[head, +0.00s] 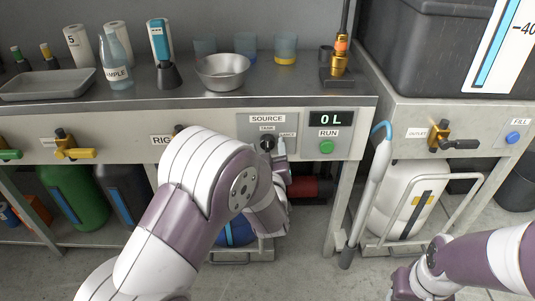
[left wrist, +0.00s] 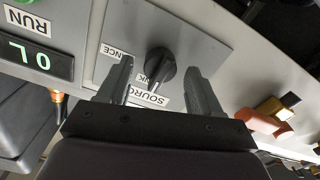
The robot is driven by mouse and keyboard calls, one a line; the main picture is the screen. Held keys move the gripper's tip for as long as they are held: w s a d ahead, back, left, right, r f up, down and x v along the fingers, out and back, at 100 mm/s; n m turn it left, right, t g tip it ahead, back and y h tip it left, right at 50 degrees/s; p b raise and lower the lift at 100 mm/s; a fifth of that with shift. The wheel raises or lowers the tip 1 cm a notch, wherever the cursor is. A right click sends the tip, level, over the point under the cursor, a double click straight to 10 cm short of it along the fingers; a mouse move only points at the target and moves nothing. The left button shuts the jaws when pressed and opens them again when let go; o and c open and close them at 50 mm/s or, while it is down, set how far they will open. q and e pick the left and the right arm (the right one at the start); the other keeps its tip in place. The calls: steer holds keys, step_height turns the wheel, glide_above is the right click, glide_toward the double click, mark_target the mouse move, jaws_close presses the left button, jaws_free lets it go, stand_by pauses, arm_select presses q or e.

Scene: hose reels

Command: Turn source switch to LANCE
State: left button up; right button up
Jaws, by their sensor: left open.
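The source switch is a black rotary knob (head: 268,142) on a grey panel under the SOURCE label, with TANK above it and LANCE to its right. In the left wrist view the knob (left wrist: 160,66) has a pale pointer line aimed at the partly hidden TANK label. The LANCE label (left wrist: 115,51) is partly covered by a finger. My left gripper (left wrist: 160,78) is open, with one finger on each side of the knob and visible gaps between. In the head view my left forearm and wrist hide much of the area below the panel.
The display (head: 331,118) reads 0 L above a green RUN button (head: 326,147), right of the switch. A yellow-handled valve (head: 70,148) is at left. A metal bowl (head: 222,72) sits on the counter above.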

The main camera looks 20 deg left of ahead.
arm_select(q)
steer(key=shift+w+a, duration=0.1)
steer(key=shift+w, duration=0.2)
steer(key=c, duration=1.1)
steer(key=shift+o, duration=0.2)
